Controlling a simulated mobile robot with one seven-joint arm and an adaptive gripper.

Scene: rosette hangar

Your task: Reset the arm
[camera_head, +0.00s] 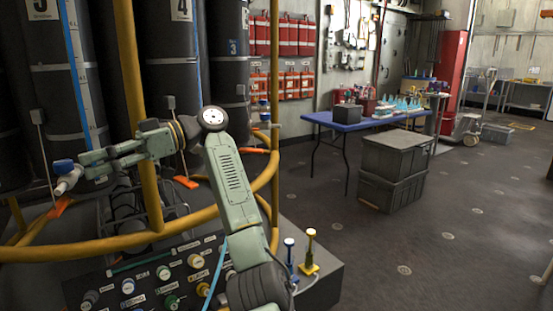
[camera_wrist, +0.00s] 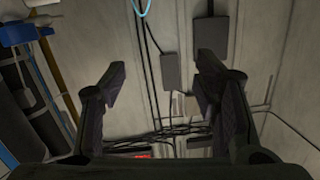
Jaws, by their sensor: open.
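My arm rises from the lower middle of the head view, bends at the top and reaches left. My gripper (camera_head: 88,165) is at its left end, in front of the dark cylinders, and looks close to a white and blue fitting (camera_head: 66,178). Whether they touch I cannot tell. In the wrist view my gripper (camera_wrist: 162,76) has its two dark fingers wide apart. Nothing is between them; a pale wall with cables and dark boxes shows behind.
A yellow rail (camera_head: 150,237) curves around the arm, with a yellow post (camera_head: 132,100). A panel of knobs (camera_head: 150,285) lies below. A blue table (camera_head: 345,124) and stacked grey crates (camera_head: 394,160) stand right. Floor (camera_head: 455,215) at right is mostly clear.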

